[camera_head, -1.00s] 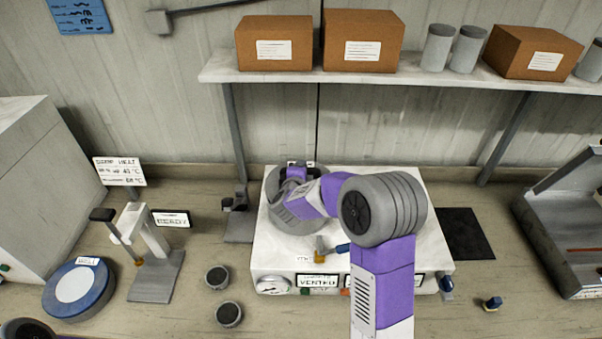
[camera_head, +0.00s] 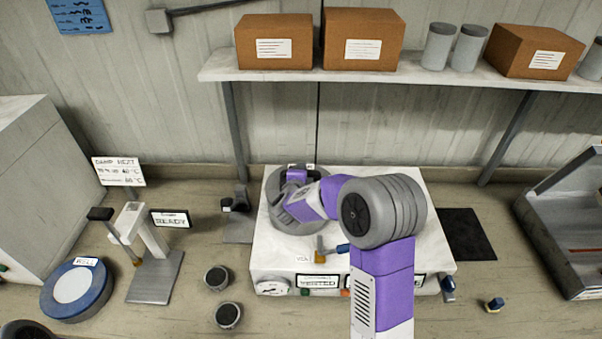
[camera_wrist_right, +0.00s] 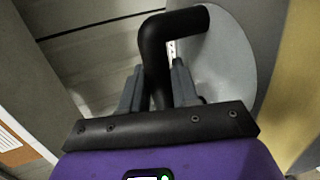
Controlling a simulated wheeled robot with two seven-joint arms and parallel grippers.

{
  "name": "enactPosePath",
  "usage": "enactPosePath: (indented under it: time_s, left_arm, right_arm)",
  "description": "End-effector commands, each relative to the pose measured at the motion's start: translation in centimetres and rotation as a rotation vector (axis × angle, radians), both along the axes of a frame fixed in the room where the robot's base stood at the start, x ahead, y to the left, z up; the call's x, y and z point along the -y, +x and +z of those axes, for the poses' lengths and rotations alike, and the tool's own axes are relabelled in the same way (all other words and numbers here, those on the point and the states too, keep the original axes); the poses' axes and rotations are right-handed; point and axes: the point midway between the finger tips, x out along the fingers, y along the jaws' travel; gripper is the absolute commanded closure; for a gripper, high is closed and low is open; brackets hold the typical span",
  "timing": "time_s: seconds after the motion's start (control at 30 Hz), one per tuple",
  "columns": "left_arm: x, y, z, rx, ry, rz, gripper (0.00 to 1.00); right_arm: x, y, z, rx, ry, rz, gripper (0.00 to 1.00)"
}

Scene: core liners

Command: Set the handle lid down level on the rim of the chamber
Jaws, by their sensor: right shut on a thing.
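The chamber (camera_head: 282,219) is a grey round vessel on a white cabinet, mostly covered by my right arm. My right gripper (camera_head: 297,173) is above its back part in the head view. In the right wrist view my right gripper (camera_wrist_right: 158,78) is shut on the bent black handle (camera_wrist_right: 168,35). The handle joins a pale grey round lid (camera_wrist_right: 225,55) at the right of that view. The lid is hard to tell from the chamber in the head view, and I cannot tell whether it touches the rim. My left gripper is out of view.
The white cabinet (camera_head: 268,262) carries a small brass valve (camera_head: 320,253) at its front. A small stand (camera_head: 239,218) is to its left. Two dark-topped cups (camera_head: 217,278) and a blue round container (camera_head: 76,290) are further left. A dark mat (camera_head: 462,234) lies right. A shelf (camera_head: 400,78) spans above.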

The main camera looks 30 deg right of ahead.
Motion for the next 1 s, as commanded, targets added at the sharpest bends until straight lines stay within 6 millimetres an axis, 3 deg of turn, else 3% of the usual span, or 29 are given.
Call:
enactPosePath:
  time_s: [0.2, 0.23, 0.4, 0.77, 1.0]
  left_arm:
    - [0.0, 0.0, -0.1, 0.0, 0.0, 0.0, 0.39]
    - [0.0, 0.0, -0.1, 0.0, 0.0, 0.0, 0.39]
    - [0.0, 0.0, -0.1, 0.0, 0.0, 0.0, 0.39]
    - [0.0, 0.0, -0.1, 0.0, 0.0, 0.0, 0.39]
    - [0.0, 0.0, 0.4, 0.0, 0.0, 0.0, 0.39]
  right_arm:
    - [0.0, 0.1, -0.2, 0.006, -0.002, 0.0, 1.0]
    - [0.0, 0.1, -0.1, 0.006, -0.002, 0.0, 0.67]
    - [0.0, 0.0, -0.2, 0.004, -0.002, 0.0, 0.41]
    - [-0.4, -0.4, -0.3, -0.003, 0.001, 0.001, 0.41]
    - [-2.7, -3.1, 1.2, 0.0, 0.001, 0.005, 0.41]
